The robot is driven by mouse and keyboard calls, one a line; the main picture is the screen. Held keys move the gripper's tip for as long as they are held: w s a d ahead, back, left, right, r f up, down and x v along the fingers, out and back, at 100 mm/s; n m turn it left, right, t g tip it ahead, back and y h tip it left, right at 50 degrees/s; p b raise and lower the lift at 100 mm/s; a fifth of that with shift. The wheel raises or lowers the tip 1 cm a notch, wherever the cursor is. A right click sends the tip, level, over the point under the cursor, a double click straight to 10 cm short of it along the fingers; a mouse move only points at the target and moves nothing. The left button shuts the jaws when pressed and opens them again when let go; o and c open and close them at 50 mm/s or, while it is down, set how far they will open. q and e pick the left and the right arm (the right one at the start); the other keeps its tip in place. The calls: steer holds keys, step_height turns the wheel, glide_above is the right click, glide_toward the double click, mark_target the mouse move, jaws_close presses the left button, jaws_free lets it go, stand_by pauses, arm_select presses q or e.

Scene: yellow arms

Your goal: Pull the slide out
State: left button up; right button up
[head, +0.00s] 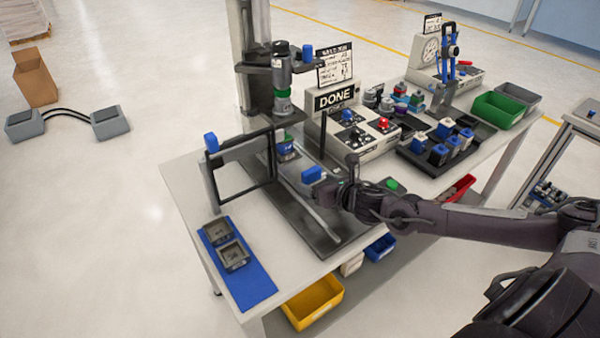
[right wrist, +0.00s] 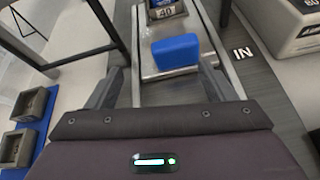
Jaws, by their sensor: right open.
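The slide (right wrist: 189,20) is a grey metal plate on rails with a blue block handle (right wrist: 175,54) at its near end. In the head view the handle (head: 312,174) sits on the press's dark base, in front of the column. A part marked 40 (right wrist: 166,11) rests farther in on the slide. My right gripper (right wrist: 166,78) is open, its fingers spread to either side of the handle, which appears between or just beyond the tips; I cannot tell whether they touch. In the head view the right gripper (head: 338,190) is just right of the handle. My left gripper is not in view.
A black guard frame (head: 242,178) with a blue knob stands left of the slide. A blue mat (head: 252,284) with two grey trays lies at the front left. A control box (head: 372,142) and a DONE sign (head: 335,97) stand behind. The base's near end is clear.

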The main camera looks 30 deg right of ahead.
mark_target(308, 169)
steer(key=shift+w+d+r+n, duration=0.15)
steer(key=shift+w+d+n, duration=0.3)
steer(key=shift+d, duration=0.1)
steer(key=shift+w+d+r+n, duration=0.1)
steer(key=shift+w+d+n, duration=0.2)
steer(key=shift+d+n, duration=0.2)
steer(key=shift+w+r, duration=0.1)
steer(key=shift+w, duration=0.3)
steer(key=x, duration=0.5)
steer(key=shift+p, duration=0.4)
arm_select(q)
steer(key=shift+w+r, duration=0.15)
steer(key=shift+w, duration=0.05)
arm_select(e)
steer(key=shift+w+a+f, duration=0.1)
steer(key=shift+w+f, duration=0.3)
steer(key=shift+w, duration=0.15)
steer(key=shift+c, duration=0.2)
